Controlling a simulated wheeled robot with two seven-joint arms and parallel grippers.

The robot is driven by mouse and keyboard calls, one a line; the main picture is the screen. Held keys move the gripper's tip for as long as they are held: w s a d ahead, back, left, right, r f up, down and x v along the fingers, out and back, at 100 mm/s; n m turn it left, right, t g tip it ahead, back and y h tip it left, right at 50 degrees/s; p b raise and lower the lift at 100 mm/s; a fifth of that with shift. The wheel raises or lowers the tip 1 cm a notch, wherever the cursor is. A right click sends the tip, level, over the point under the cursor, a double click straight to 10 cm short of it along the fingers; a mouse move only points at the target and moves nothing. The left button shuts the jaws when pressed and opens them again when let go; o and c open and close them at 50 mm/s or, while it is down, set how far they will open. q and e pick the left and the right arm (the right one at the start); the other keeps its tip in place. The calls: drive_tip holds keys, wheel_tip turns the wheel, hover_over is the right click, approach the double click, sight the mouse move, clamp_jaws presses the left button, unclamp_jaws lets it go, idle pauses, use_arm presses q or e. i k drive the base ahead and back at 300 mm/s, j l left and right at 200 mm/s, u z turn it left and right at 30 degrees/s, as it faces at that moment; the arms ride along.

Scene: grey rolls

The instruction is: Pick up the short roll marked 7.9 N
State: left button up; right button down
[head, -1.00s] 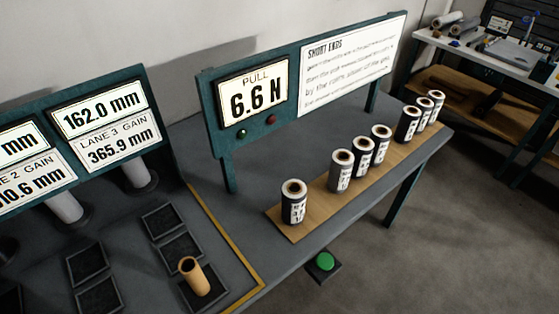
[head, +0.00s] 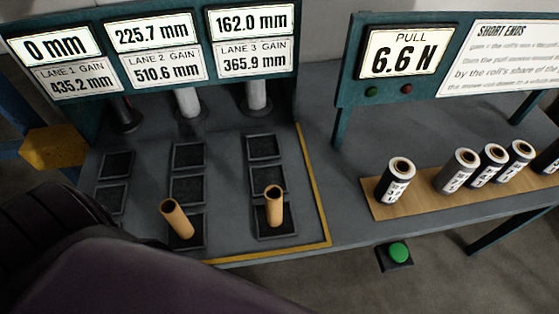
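Several short grey rolls with dark bands and white labels stand upright on a wooden board (head: 420,205) at the right of the table. The leftmost roll (head: 394,181) stands apart from the others. To its right are a second roll (head: 456,172), a third roll (head: 488,166) and a fourth roll (head: 517,160). A further roll is cut off at the right edge. The labels are too small to read, so I cannot tell which is marked 7.9 N. Neither gripper is in view.
A display reads PULL 6.6 N (head: 408,51), beside a SHORT ENDS sign (head: 505,60). Lane displays (head: 160,50) stand at left. Two tan tubes (head: 177,219) (head: 274,206) stand on dark square pads. A green button (head: 398,252) is at the table's front. A dark part of mine covers the lower left.

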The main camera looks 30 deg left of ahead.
sight(274, 194)
drive_tip(key=j+u, duration=0.1)
drive_tip(key=u, duration=0.3)
drive_tip(key=j+u, duration=0.1)
drive_tip(key=u, duration=0.25)
drive_tip(key=i, duration=0.05)
